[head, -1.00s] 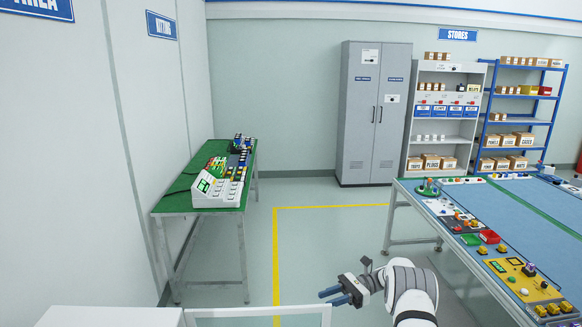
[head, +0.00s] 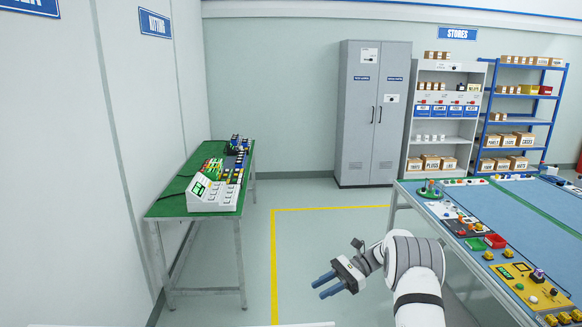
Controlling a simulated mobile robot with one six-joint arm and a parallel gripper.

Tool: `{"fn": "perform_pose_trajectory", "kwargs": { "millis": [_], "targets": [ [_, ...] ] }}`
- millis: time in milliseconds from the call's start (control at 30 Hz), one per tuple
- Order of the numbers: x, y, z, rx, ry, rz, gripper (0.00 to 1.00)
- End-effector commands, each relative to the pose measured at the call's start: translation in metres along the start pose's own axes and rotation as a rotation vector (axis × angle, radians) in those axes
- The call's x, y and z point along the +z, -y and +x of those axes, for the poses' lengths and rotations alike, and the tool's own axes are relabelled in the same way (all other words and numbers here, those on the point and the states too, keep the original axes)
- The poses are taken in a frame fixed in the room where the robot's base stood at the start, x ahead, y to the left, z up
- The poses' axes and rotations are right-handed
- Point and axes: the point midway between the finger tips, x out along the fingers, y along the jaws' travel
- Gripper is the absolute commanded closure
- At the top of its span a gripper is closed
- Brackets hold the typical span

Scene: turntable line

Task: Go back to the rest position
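My gripper (head: 325,285) is at the lower middle of the head view, held out over the open floor and pointing left. Its two blue fingers are apart with a gap between them, and nothing shows in that gap. My white and grey arm reaches in from the lower right, close to the left edge of the blue-topped table (head: 507,212).
A green bench (head: 170,209) with a white keypad device (head: 214,196) stands at the left wall. A grey cabinet (head: 370,120) and stocked shelves (head: 521,110) stand at the back. The floor (head: 320,232) between bench and table is clear, with a yellow line (head: 272,262).

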Motion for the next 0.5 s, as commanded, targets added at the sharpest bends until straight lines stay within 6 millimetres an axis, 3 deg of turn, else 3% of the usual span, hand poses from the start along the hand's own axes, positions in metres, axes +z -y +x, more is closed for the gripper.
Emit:
{"fn": "perform_pose_trajectory", "kwargs": {
  "millis": [267, 500],
  "targets": [
    [0.057, -0.031, 0.015, 0.049, -0.256, -0.139, 0.70],
    [0.099, -0.083, 0.032, 0.125, -0.519, -0.306, 0.70]
  ]
}}
